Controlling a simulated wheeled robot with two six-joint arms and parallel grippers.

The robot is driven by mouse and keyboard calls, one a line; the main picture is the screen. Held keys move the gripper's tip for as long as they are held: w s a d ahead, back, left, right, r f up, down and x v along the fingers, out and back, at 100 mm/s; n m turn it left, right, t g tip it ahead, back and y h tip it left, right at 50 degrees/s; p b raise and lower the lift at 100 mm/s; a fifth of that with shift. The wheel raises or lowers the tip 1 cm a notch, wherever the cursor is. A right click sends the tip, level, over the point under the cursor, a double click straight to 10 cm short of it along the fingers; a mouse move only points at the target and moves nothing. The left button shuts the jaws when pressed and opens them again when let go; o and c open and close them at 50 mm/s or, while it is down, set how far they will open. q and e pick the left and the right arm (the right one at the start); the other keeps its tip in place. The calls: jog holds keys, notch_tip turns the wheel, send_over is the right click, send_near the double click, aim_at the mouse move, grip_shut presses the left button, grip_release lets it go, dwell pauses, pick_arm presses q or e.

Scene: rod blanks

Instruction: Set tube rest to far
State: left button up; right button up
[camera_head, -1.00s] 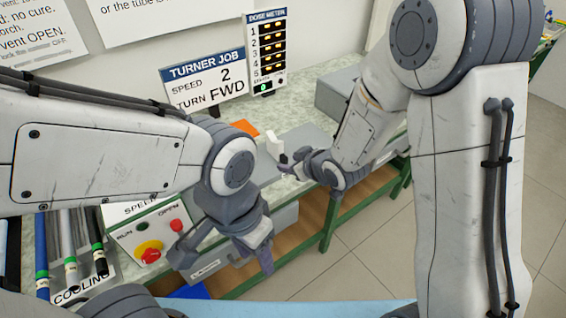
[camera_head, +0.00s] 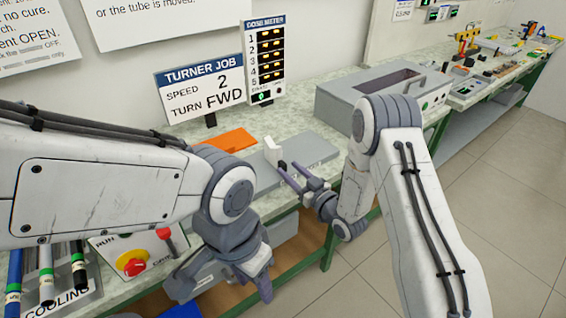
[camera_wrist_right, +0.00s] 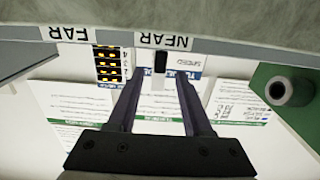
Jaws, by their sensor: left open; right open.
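The tube rest shows as a small white upright block (camera_head: 272,150) on a grey plate (camera_head: 315,148) on the bench. In the right wrist view, which is upside down, a dark tab (camera_wrist_right: 160,62) sits at the NEAR label (camera_wrist_right: 163,41). The FAR label (camera_wrist_right: 69,33) is to its left in that view. My right gripper (camera_head: 291,168) is open beside the white block; in its wrist view the fingertips (camera_wrist_right: 160,80) stand either side of the tab, with no visible contact. My left gripper (camera_head: 222,285) is open, low in front of the bench edge, holding nothing.
A control box with a red button (camera_head: 131,263) and several tubes (camera_head: 46,275) are at the lower left. Signs stand at the back.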

aim_at(285, 166)
jog(key=shift+x, duration=2.2)
jog(key=shift+s, duration=0.1)
grip_shut()
